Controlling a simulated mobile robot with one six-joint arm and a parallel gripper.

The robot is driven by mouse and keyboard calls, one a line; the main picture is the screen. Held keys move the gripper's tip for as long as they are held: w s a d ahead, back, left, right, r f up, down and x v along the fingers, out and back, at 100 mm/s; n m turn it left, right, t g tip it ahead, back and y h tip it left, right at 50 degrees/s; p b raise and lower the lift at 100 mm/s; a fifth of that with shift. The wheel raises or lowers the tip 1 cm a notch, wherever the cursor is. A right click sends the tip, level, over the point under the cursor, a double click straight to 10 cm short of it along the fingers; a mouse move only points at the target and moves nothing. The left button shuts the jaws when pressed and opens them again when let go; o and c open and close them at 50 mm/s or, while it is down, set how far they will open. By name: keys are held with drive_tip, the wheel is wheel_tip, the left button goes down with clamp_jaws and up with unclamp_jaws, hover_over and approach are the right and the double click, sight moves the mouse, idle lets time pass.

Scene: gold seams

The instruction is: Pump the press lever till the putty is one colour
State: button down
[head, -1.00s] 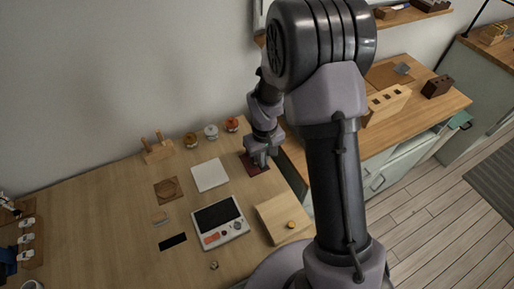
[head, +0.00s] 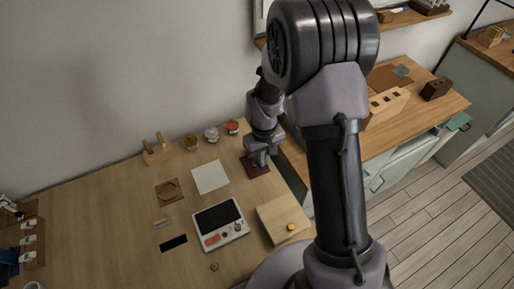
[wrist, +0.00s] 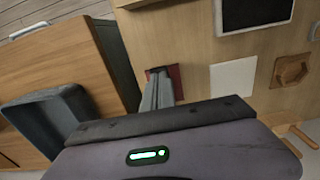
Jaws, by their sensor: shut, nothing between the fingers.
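My gripper (head: 260,161) is at the right end of the wooden table, low over a dark red plate (head: 258,171). In the wrist view its fingers (wrist: 158,76) are shut together with nothing seen between them, and the dark red plate (wrist: 178,82) shows beside and behind them. I cannot tell whether the fingers touch the plate. I cannot make out a press lever or any putty; my gripper and arm hide part of the plate.
A white square sheet (head: 210,177), a brown board with a round mark (head: 168,191), a device with a dark screen (head: 220,219) and a wooden block with a yellow knob (head: 284,219) lie nearby. Small jars (head: 211,134) stand behind. Open table lies at the left.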

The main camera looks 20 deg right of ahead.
drive_tip(key=shift+f+b, duration=0.7)
idle(1.1)
drive_tip(key=shift+r+p, duration=0.55)
drive_tip(key=shift+r, duration=0.15)
drive_tip(key=shift+f+b, duration=0.7)
drive_tip(key=shift+f, duration=0.1)
idle(0.6)
drive_tip(key=shift+r+p, duration=0.55)
drive_tip(key=shift+r, duration=0.25)
drive_tip(key=shift+f+b, duration=0.7)
drive_tip(key=shift+f, duration=0.1)
drive_tip(key=shift+r, duration=0.1)
idle(0.5)
